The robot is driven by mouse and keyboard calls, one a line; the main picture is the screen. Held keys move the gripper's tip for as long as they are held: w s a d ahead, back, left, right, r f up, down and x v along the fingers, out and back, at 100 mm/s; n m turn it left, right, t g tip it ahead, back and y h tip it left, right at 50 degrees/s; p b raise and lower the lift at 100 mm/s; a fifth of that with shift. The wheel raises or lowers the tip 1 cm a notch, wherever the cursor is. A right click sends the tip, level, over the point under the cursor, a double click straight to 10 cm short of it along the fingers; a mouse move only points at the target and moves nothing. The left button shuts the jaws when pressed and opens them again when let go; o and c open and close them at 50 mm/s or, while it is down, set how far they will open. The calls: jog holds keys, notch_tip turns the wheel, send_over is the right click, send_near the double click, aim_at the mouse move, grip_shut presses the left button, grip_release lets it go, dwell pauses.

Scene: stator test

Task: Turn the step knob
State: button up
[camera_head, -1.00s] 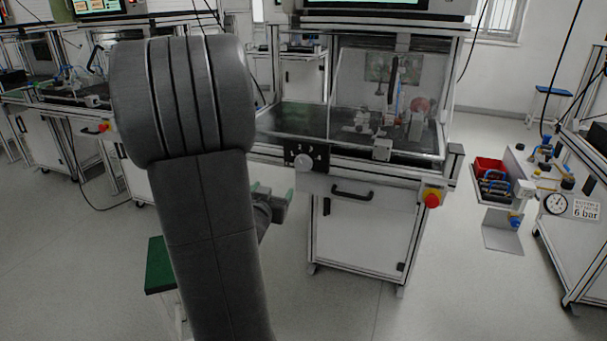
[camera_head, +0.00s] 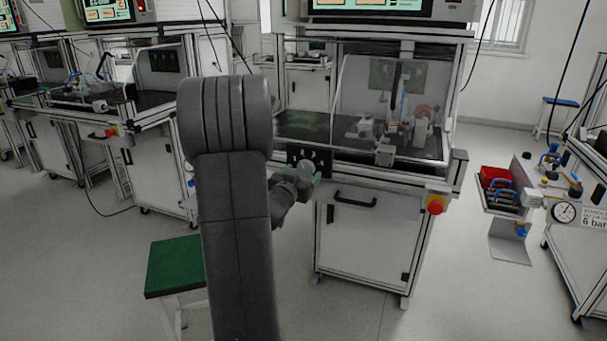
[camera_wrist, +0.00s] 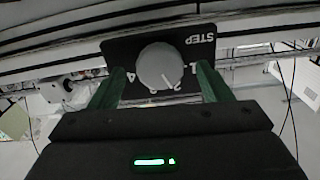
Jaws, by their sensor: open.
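The step knob (camera_wrist: 160,66) is a round grey dial with a pointer line on a black plate (camera_wrist: 204,36) marked STEP and with numbers. In the wrist view it sits between the two green fingers of my gripper (camera_wrist: 158,88), with a gap showing on each side. My gripper is open, and whether its tips reach past the knob's face is unclear. In the head view the knob (camera_head: 305,170) is on the front of the middle workstation, and my gripper (camera_head: 312,180) is right at it, partly hidden by my wrist.
A green-topped stool (camera_head: 175,265) stands at lower left. A red bin (camera_head: 493,176) is on the right. Floor in front is clear.

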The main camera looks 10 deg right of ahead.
jog(key=shift+x, duration=0.9)
jog(key=shift+c, duration=0.4)
jog(key=c, duration=0.9)
jog(key=shift+m+b, duration=0.3)
jog(key=shift+b, duration=0.1)
jog(key=m+b, duration=0.2)
jog(key=shift+f+m, duration=0.15)
jog(key=shift+m, duration=0.25)
jog(key=m+b, duration=0.3)
jog(key=m, duration=0.2)
jog(key=shift+b, duration=0.4)
jog(key=shift+m, duration=0.4)
